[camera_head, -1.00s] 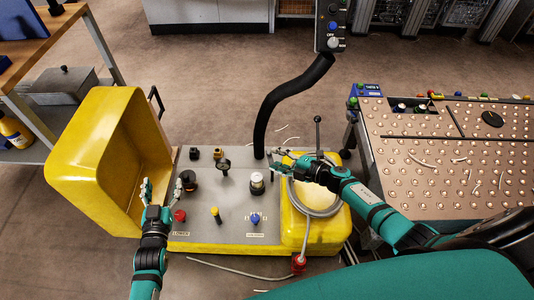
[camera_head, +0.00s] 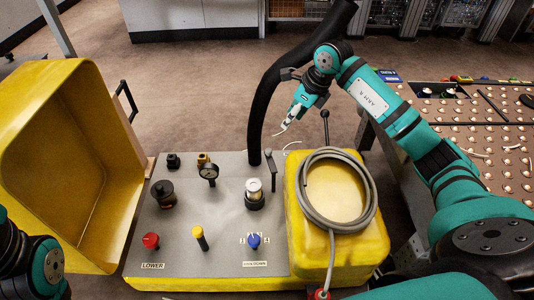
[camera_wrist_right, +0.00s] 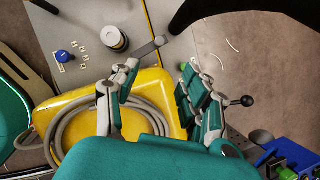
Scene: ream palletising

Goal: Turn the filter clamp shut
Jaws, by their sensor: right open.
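A filter-like cylinder with a pale top and dark base (camera_head: 254,193) stands upright on the grey panel; it also shows in the right wrist view (camera_wrist_right: 114,39). A flat grey lever (camera_head: 271,168) stands up behind it at the panel's back edge; in the right wrist view (camera_wrist_right: 149,49) it juts out near the yellow housing. I cannot tell which part is the clamp. My right gripper (camera_head: 286,128) is open and empty, above and behind that lever, beside the black hose. Its spread fingers show in the wrist view (camera_wrist_right: 158,76). My left gripper is out of view.
A thick black hose (camera_head: 262,115) rises behind the panel. A ball-ended rod (camera_head: 325,127) stands behind the yellow housing, which carries a coiled grey cable (camera_head: 308,208). A raised yellow cover (camera_head: 110,130) is at left.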

